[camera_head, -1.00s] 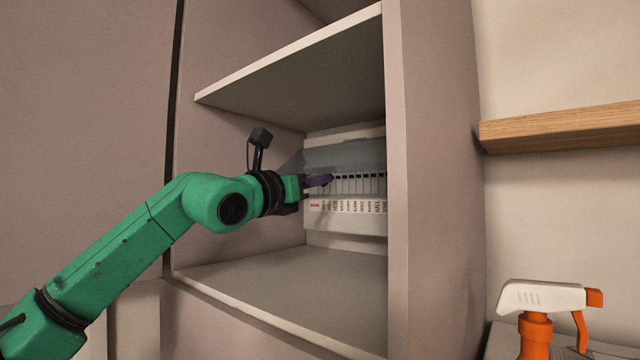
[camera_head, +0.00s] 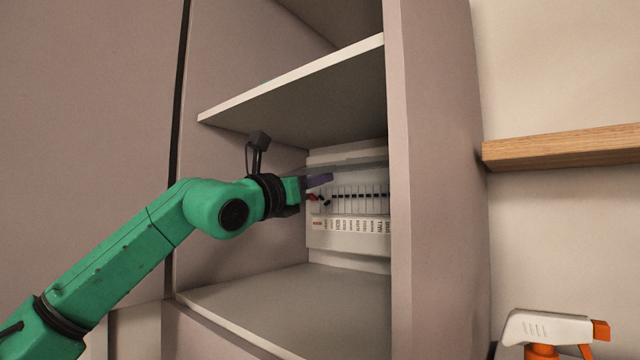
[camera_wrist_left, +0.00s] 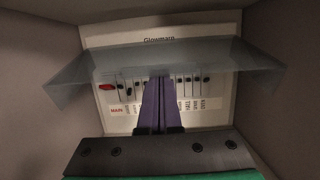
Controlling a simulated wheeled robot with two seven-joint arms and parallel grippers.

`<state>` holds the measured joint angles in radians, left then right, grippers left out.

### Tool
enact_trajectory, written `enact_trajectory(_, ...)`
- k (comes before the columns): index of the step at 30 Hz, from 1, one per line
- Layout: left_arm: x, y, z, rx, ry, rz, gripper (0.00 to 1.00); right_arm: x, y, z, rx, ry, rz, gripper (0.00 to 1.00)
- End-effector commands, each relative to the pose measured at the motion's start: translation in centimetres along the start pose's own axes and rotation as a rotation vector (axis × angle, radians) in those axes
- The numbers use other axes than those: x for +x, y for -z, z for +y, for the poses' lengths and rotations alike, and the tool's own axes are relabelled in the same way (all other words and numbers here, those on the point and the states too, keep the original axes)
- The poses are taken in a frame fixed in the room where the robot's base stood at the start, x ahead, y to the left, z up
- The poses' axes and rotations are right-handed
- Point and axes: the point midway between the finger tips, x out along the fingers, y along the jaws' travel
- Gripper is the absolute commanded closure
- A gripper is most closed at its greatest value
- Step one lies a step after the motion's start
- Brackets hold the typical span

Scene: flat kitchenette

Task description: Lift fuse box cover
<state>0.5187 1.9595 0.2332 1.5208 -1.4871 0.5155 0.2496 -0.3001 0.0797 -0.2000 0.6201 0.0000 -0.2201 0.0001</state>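The fuse box (camera_head: 349,240) is white, with a row of switches and a label strip, on the back wall of a cabinet compartment. Its translucent grey cover (camera_head: 352,164) is swung up and shows nearly edge-on in the head view. In the left wrist view the cover (camera_wrist_left: 180,57) spans the upper part of the fuse box (camera_wrist_left: 122,119). My left gripper (camera_head: 325,180) is at the left part of the box, just under the cover. Its purple fingers (camera_wrist_left: 160,82) lie together, with nothing visible between them. Their tips reach the cover's lower edge; contact is unclear. My right gripper is not in view.
A shelf (camera_head: 300,95) lies above the box, and the compartment floor (camera_head: 290,297) below is bare. The cabinet's side panel (camera_head: 435,200) stands close on the right. A wooden shelf (camera_head: 560,150) and a white-orange spray bottle (camera_head: 548,328) are farther right.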

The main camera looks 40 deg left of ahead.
Motion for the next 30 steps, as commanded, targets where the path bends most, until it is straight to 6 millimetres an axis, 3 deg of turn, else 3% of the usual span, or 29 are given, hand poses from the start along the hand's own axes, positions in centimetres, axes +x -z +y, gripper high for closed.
enact_trajectory(3,0.2,-0.8,0.0,0.0,0.0,-0.012,1.0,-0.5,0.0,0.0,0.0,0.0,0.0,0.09)
enact_trajectory(14,0.2,-1.0,0.0,0.0,0.0,-0.016,1.0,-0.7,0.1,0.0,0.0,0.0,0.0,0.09)
enact_trajectory(30,1.3,-3.6,-0.1,0.002,0.001,-0.06,1.0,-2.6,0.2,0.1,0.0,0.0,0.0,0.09)
